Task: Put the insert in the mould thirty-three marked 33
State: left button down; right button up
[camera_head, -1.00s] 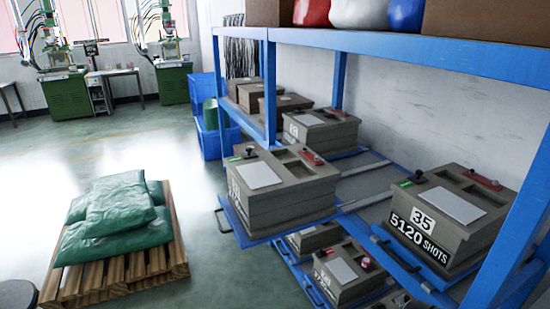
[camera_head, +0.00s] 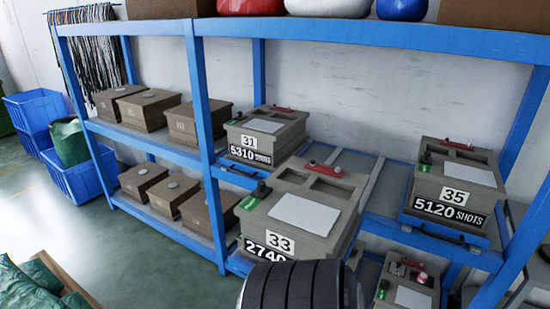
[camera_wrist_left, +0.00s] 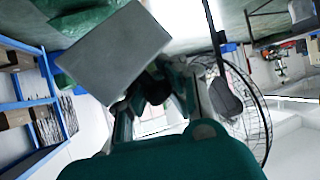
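The mould marked 33 (camera_head: 300,210) sits on a blue pull-out shelf of the rack, low centre in the head view. It is a grey-brown block with a white card, open recesses in its top, a red bar, a green tag and a dark knob. A dark ribbed shape hides part of its front label. My left gripper (camera_wrist_left: 160,90) shows in the left wrist view with dark, teal-backed fingers. I cannot make out the insert. My right gripper is in neither view.
Mould 31 (camera_head: 264,135) is behind left and mould 35 (camera_head: 455,185) is to the right, on the blue rack (camera_head: 205,90). Brown boxes (camera_head: 150,108) fill the left shelves. Blue crates (camera_head: 82,180) stand on the floor. A wire ring frame (camera_wrist_left: 262,115) shows in the wrist view.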

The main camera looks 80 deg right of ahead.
aim_at(294, 182)
jog(key=i+l+z, duration=0.1)
jog(key=i+z, duration=0.3)
jog(key=i, duration=0.5)
jog(key=i+j+z, duration=0.2)
jog(key=i+z, duration=0.2)
jog(key=i, duration=0.5)
jog(key=z, duration=2.25)
jog(key=j, duration=0.1)
